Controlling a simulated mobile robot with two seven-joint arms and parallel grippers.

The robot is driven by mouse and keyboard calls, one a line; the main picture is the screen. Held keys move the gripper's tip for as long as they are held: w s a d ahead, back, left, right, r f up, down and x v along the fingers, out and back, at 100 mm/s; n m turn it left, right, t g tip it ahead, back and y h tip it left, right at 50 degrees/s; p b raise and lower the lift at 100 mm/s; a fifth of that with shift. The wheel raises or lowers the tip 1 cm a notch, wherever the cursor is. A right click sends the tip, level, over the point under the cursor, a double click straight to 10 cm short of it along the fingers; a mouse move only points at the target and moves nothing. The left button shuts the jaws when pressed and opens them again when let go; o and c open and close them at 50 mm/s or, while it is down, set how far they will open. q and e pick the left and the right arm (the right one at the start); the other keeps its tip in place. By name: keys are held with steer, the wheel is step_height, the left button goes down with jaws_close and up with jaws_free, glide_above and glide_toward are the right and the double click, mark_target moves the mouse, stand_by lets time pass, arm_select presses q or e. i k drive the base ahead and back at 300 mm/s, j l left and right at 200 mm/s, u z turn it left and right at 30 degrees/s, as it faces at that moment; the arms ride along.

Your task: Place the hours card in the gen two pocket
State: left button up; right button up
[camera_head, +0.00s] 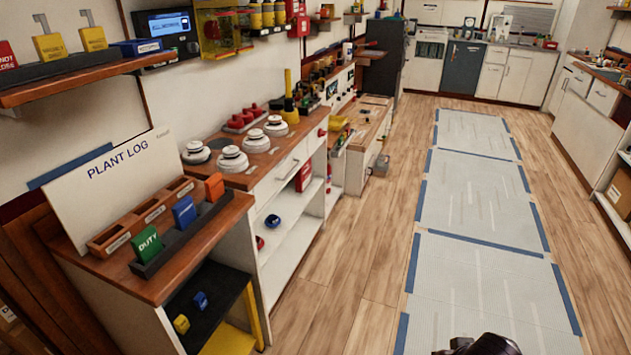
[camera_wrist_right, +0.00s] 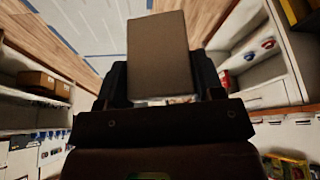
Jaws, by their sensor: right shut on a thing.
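My right gripper (camera_wrist_right: 162,85) is shut on a flat, plain brown-grey card (camera_wrist_right: 158,50), which stands out beyond the fingers in the right wrist view. I see no writing on this face, so I cannot tell which card it is. In the head view, a wooden holder (camera_head: 127,243) with several labelled pockets stands on the left counter, in front of the white PLANT LOG board (camera_head: 115,180). I cannot read which label is gen two. A dark rack (camera_head: 160,262) beside it holds a green DUTY card (camera_head: 148,243), a blue card (camera_head: 184,211) and an orange card (camera_head: 214,187). My left gripper is not in view.
White insulator-like knobs (camera_head: 231,160) stand on the white cabinet behind the holder. A shelf (camera_head: 80,78) with yellow and red tags hangs above the board. Small blue and yellow blocks (camera_head: 200,300) lie on the dark shelf below. The floor mats (camera_head: 470,200) to the right are clear.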

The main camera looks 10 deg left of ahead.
mark_target(179, 191)
steer(key=i+j+u, duration=0.1)
steer(key=j, duration=0.25)
steer(key=i+j+u, duration=0.1)
steer(key=i+j, duration=0.3)
steer(key=j, duration=0.25)
steer(key=i+j, duration=0.1)
steer(key=j, duration=0.3)
